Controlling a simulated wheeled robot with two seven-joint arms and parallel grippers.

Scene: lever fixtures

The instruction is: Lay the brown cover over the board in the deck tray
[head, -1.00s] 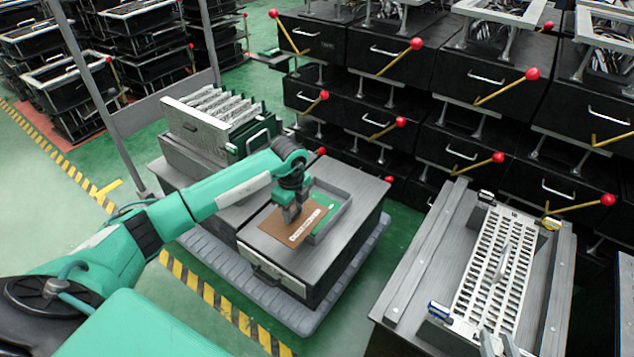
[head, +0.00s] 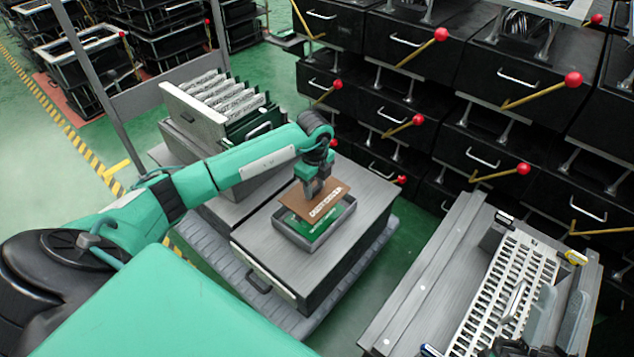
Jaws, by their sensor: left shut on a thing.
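My left gripper (head: 314,191) is shut on the brown cover (head: 322,204), a flat brown plate with a white label. It holds the cover slightly tilted above the deck tray (head: 331,236), a grey open tray on a grey-topped cabinet. The green board (head: 303,228) lies in the tray. Its near part shows, and the cover hides the rest. I cannot tell whether the cover touches the tray's far rim.
A rack of upright boards (head: 222,103) stands behind the cabinet to the left. Black drawers with red-knobbed levers (head: 418,120) fill the back right. The slotted metal rack (head: 508,285) lies on a bench at the right. The cabinet top (head: 368,195) around the tray is mostly clear.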

